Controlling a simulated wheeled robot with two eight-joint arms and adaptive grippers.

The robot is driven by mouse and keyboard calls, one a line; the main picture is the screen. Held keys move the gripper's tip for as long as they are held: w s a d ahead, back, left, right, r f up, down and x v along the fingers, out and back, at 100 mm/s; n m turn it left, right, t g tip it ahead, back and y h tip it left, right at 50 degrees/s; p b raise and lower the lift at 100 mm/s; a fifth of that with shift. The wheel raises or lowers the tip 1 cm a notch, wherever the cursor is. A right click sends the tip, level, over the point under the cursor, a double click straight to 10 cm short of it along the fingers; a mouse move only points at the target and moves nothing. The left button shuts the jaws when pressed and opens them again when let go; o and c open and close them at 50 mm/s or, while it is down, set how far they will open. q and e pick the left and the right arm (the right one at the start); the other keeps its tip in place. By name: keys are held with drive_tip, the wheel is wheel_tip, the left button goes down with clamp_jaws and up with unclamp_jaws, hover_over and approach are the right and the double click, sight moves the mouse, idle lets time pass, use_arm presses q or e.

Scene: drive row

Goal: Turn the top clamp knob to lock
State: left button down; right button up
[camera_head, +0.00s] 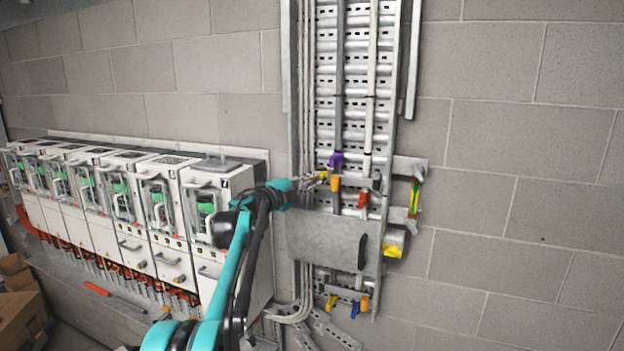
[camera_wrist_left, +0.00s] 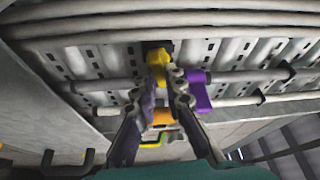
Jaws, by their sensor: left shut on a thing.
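My left gripper (camera_head: 318,178) reaches in from the left to the upper clamp area of the perforated cable tray on the wall. In the left wrist view its fingertips (camera_wrist_left: 165,84) are closed on a yellow knob (camera_wrist_left: 158,62), which also shows in the head view (camera_head: 322,175). A purple clamp part (camera_head: 336,160) is just above it and shows beside the right finger in the wrist view (camera_wrist_left: 198,92). An orange part (camera_head: 335,184) is close by, partly behind the fingers in the wrist view (camera_wrist_left: 165,118). I cannot tell the knob's turn angle. My right gripper is out of view.
A red clamp part (camera_head: 363,200) sits to the right. Below are a grey plate (camera_head: 330,240) and yellow, orange and blue parts near the tray's foot. White drive cabinets (camera_head: 130,185) stand in a row at left. The block wall (camera_head: 510,180) at right is bare.

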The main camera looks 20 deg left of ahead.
use_arm(q)
drive_tip(key=shift+m+g+p, duration=0.4)
drive_tip(key=shift+m, duration=0.7)
drive_tip(key=c, duration=1.9)
unclamp_jaws()
drive_tip(key=shift+o, duration=0.2)
drive_tip(key=v, duration=1.2)
drive_tip(key=shift+d+r, duration=0.1)
